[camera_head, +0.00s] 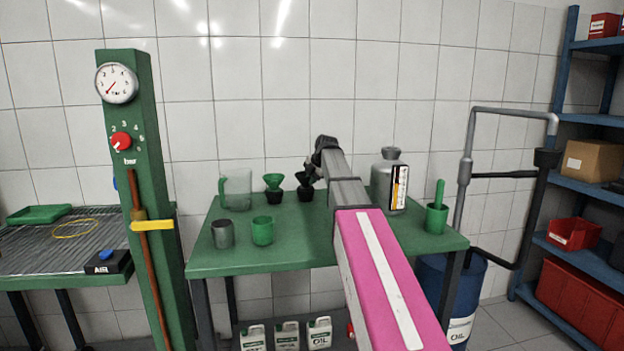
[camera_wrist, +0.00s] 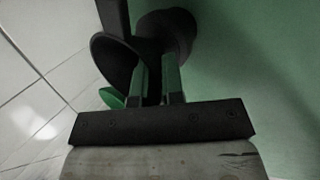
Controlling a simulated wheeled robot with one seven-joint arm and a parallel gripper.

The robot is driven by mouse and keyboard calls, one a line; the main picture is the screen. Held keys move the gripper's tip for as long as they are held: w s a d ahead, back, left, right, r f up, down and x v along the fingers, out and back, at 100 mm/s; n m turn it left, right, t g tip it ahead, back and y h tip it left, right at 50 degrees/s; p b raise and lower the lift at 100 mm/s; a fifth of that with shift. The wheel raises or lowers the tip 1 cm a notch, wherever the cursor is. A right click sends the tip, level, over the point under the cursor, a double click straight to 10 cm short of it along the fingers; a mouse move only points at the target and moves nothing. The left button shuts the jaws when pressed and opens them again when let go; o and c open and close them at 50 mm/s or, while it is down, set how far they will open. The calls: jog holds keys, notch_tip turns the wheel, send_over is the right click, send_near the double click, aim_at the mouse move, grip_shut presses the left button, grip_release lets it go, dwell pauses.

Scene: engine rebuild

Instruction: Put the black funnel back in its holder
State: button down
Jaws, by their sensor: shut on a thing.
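The black funnel (camera_head: 307,178) is over a black holder (camera_head: 304,194) near the back middle of the green table. In the wrist view the funnel (camera_wrist: 112,58) shows its wide mouth, and the round black holder (camera_wrist: 178,26) is right by its narrow end. I cannot tell whether the spout is inside the holder. My gripper (camera_wrist: 156,62) is shut on the funnel between its mouth and the holder. In the head view my arm hides part of the gripper.
A green funnel (camera_head: 274,179) sits in a like holder (camera_head: 273,197) just left. A clear jug (camera_head: 236,188), grey cup (camera_head: 223,233) and green cup (camera_head: 263,231) stand further left. A grey bottle (camera_head: 384,182) and green pot (camera_head: 436,218) stand right.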

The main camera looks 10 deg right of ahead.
jog(key=shift+f, duration=0.15)
jog(key=c, duration=1.1)
grip_release()
jog(key=shift+c, duration=0.2)
jog(key=v, duration=1.1)
